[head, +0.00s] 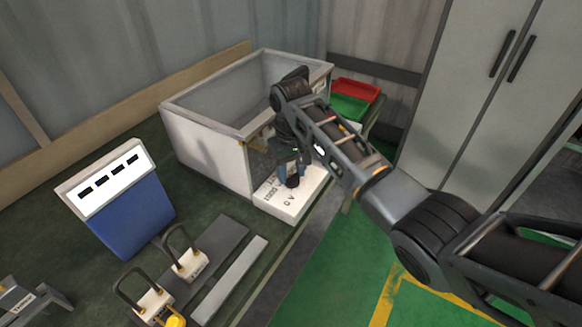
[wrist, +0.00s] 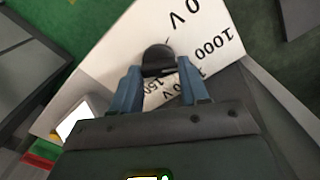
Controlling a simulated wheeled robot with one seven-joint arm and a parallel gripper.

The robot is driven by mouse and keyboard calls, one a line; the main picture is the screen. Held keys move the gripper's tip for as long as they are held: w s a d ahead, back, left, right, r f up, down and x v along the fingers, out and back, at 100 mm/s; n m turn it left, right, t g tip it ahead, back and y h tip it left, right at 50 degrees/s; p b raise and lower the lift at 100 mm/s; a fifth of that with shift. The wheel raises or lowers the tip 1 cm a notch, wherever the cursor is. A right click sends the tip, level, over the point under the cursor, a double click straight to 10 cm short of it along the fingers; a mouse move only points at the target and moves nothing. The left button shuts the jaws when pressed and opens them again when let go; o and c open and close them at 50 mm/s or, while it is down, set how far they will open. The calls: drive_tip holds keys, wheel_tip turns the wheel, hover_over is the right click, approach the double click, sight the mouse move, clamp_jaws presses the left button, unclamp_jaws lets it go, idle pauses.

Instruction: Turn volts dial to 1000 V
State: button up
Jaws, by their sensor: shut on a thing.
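The volts dial is a black round knob (head: 292,181) on a white panel (head: 284,214) in front of the white open box. In the wrist view the dial (wrist: 158,57) sits between the fingers of my gripper (wrist: 160,72). The gripper is shut on it from above. The white panel (wrist: 110,48) carries black print, with "0 V", "1000" and a partly hidden "150"-like mark. A short line shows on the panel beside the dial, near "0 V". In the head view my gripper (head: 290,168) is partly hidden by my arm. The dial's exact pointer setting cannot be made out.
A white open box (head: 205,150) stands right behind the panel. A blue and white unit (head: 120,200) with dark slots stands at left. Red (head: 355,90) and green (head: 350,108) trays lie behind my arm. Green floor lies right of the bench.

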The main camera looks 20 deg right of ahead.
sight(291, 175)
idle(0.4)
drive_tip(key=o, duration=1.1)
drive_tip(key=shift+c, duration=0.2)
drive_tip(key=shift+r+b, duration=0.5)
drive_tip(key=shift+r, duration=3.45)
